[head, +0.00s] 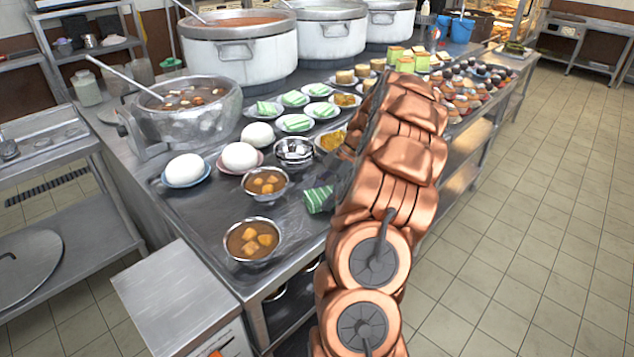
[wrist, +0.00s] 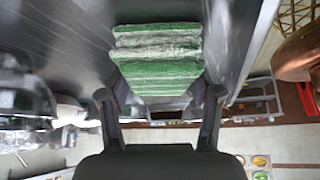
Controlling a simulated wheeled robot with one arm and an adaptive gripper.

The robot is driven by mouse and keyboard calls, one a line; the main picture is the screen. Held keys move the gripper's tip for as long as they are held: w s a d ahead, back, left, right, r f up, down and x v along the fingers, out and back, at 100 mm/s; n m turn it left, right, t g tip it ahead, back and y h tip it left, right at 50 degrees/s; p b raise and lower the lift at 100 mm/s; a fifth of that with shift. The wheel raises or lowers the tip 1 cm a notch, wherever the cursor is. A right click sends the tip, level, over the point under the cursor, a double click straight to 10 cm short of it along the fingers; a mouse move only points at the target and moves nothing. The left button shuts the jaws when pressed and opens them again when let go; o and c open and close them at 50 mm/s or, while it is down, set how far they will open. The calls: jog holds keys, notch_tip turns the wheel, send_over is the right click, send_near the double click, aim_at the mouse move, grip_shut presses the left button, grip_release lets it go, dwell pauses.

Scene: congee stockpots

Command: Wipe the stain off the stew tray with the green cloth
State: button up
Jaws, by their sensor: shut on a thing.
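The green-and-white striped cloth (head: 319,199) is at the right side of the stew tray (head: 205,218), by the counter's right edge. My gripper (wrist: 160,93) is shut on the cloth, which also shows between its fingers in the wrist view (wrist: 158,58). In the head view my copper-coloured arm hides part of the gripper. The dark metal tray surface holds two stew bowls, one in front (head: 252,241) and one behind (head: 265,184). I cannot clearly make out a stain. I cannot tell whether the cloth touches the tray.
White buns (head: 240,157) on small plates stand at the tray's left and back. A metal bowl (head: 294,152) and plates of green pieces (head: 297,123) are behind. A large pot with a ladle (head: 190,110) stands back left. The tray's left front looks bare.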

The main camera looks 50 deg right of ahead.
aim_at(316, 199)
jog(key=a+b, duration=0.2)
jog(key=a, duration=0.1)
jog(key=shift+a+f, duration=0.1)
jog(key=shift+a, duration=0.05)
notch_tip(316, 199, up, 4)
jog(key=shift+r, duration=2.25)
